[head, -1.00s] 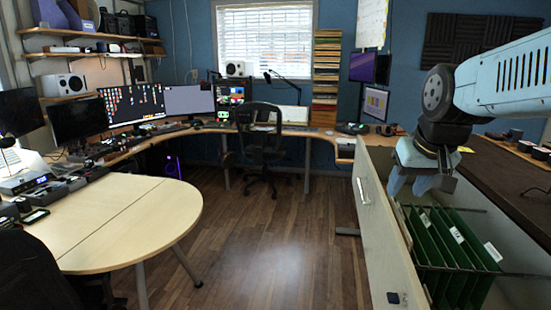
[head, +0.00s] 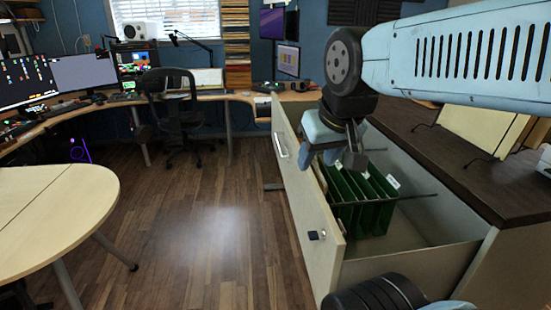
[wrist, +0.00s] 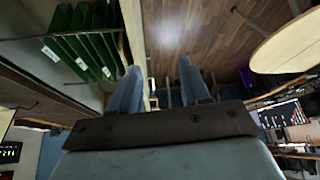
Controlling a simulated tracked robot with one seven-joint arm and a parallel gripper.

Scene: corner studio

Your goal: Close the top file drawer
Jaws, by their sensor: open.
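The top file drawer stands open, its pale front panel (head: 308,205) facing left in the head view, with a silver handle (head: 280,146) on it. Green hanging folders (head: 362,205) with white tabs fill part of the drawer. My gripper (head: 328,158) points down over the far part of the drawer, close to the panel's top edge. In the wrist view both fingers (wrist: 158,82) are apart, with nothing held. The front panel's edge (wrist: 132,30) runs toward the left finger there. I cannot tell whether they touch.
The dark cabinet top (head: 470,165) lies to the right, with cream folders (head: 490,125) in a wire rack. A black office chair (head: 172,110) and a curved desk are behind. A pale round-ended table (head: 60,210) stands left. The wood floor (head: 195,230) between is clear.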

